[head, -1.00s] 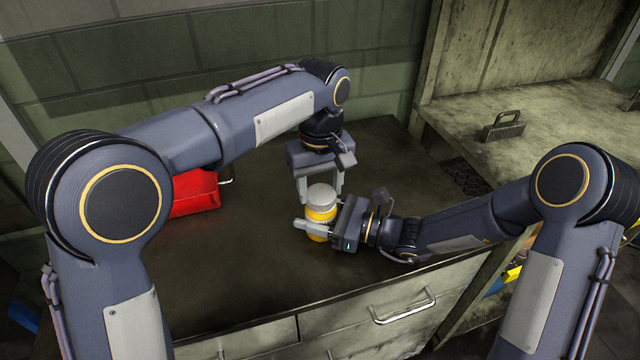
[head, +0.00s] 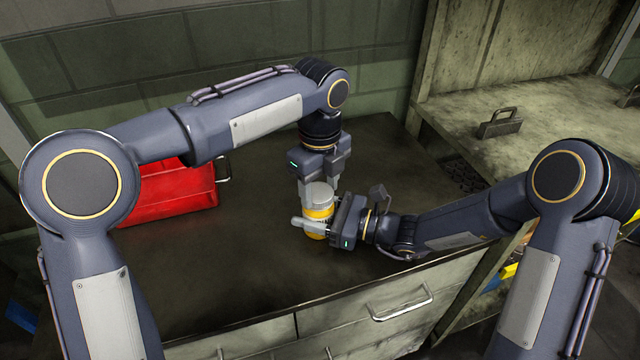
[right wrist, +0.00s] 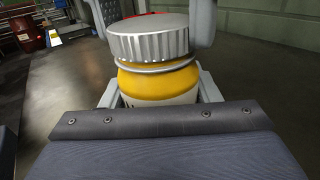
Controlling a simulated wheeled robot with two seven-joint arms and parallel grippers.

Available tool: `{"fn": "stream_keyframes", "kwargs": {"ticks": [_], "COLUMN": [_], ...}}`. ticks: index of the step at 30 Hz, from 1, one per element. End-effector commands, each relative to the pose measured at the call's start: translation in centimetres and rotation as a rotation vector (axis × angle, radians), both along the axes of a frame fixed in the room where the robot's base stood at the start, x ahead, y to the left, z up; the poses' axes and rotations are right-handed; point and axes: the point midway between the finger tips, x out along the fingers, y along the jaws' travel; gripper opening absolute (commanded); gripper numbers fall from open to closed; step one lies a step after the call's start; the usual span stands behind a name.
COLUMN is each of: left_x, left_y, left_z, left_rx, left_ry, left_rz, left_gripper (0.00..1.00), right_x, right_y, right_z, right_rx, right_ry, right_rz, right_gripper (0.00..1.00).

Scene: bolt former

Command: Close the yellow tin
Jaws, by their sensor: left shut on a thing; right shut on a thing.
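The yellow tin (head: 316,235) stands upright near the front of the dark worktop; its yellow body also shows in the right wrist view (right wrist: 158,82). A silver ribbed lid (right wrist: 148,40) sits on top of its mouth, above a thin metal ring. I cannot tell how tightly it is seated. My left gripper (head: 318,188) comes from above and is shut on the lid, one finger on each side. My right gripper (head: 316,222) comes from the right and is shut on the tin's body. Its own palm hides the tin's lower part in the right wrist view.
A red toolbox (head: 168,195) stands at the left behind the tin. A grey padlock-shaped block (head: 500,124) lies on the stone shelf (head: 560,140) at the right. Drawers with a metal handle (head: 402,306) are below the front edge. The worktop left of the tin is clear.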

Motion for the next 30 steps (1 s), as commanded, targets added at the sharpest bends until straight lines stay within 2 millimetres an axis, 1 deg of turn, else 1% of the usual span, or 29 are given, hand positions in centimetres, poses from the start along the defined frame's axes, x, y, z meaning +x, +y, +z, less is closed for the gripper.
{"fn": "stream_keyframes", "kwargs": {"ticks": [1,3,9,12,16,18,21,30], "left_x": [0.01,0.00,-0.01,-0.01,0.01,0.04,0.05,0.06], "left_y": [0.11,0.18,0.36,0.42,0.47,0.47,0.51,0.52], "left_z": [0.02,0.01,-0.04,-0.05,-0.24,-0.18,-0.10,-0.03], "left_rx": [-0.001,-0.001,-0.002,-0.002,-0.006,-0.005,-0.003,-0.001], "left_ry": [0.001,0.000,-0.001,-0.001,0.003,0.002,0.000,-0.002], "left_rz": [-0.121,-0.310,-0.850,-1.114,-1.414,-1.510,-1.580,-1.595], "left_gripper": [0.31,0.31,0.31,0.31,0.31,0.31,0.31,0.31], "right_x": [0.00,-0.01,-0.01,-0.02,-0.03,-0.02,-0.02,-0.04], "right_y": [-0.02,-0.02,-0.02,-0.02,-0.01,0.00,0.00,0.01], "right_z": [0.00,0.00,-0.01,-0.02,-0.02,-0.01,-0.01,-0.02], "right_rx": [0.000,0.000,0.000,-0.001,-0.001,-0.001,-0.001,-0.001], "right_ry": [0.000,0.000,0.000,0.000,0.000,0.000,0.000,0.000], "right_rz": [0.000,0.000,0.000,0.000,0.000,0.000,0.001,0.001], "right_gripper": [0.00,0.00,0.00,0.00,0.00,0.00,0.00,0.00]}}
